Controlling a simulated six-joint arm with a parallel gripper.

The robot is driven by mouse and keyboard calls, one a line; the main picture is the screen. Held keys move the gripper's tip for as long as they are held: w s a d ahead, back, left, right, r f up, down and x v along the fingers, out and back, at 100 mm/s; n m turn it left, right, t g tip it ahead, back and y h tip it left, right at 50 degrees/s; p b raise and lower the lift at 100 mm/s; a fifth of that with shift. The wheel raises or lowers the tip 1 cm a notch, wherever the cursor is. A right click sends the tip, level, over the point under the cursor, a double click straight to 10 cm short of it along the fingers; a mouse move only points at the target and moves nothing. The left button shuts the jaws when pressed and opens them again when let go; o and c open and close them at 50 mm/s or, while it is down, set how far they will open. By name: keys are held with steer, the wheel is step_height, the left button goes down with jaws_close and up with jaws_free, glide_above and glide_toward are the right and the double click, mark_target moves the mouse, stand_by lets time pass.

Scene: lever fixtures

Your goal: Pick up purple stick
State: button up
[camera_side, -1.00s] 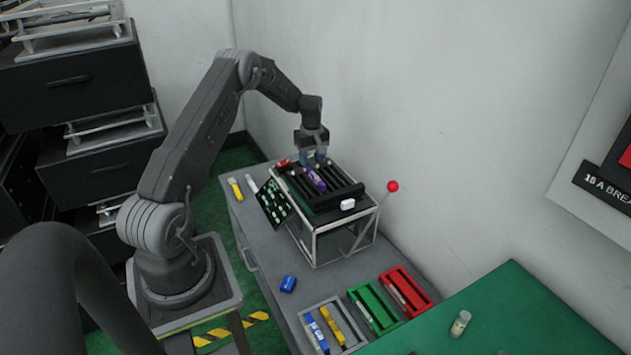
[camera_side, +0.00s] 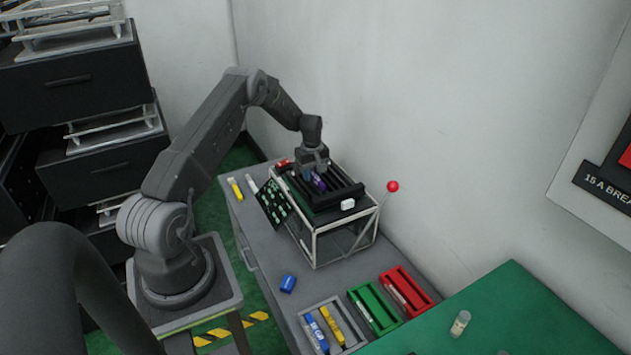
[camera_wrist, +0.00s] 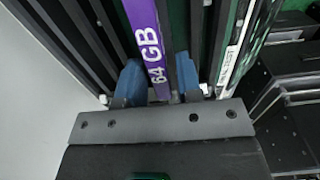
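The purple stick (camera_wrist: 148,40) lies in a slot of the black rack, with "64 GB" in white on it. In the side view the purple stick (camera_side: 319,184) shows just below my gripper. My gripper (camera_wrist: 160,82) is down at the rack, its two blue fingers on either side of the stick's near end. A small gap shows between the stick and the right finger, and the left finger is very close to the stick. In the side view my gripper (camera_side: 311,178) hides part of the rack.
The black rack (camera_side: 345,190) sits on a metal-framed box with a red-knobbed lever (camera_side: 392,186) at its right. A green circuit board (camera_side: 272,203) leans at its left. Green (camera_side: 374,311) and red (camera_side: 406,291) trays and a blue object (camera_side: 288,283) lie in front.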

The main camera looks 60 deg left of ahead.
jaws_close()
steer(key=shift+r, duration=0.15)
stand_by(0.4)
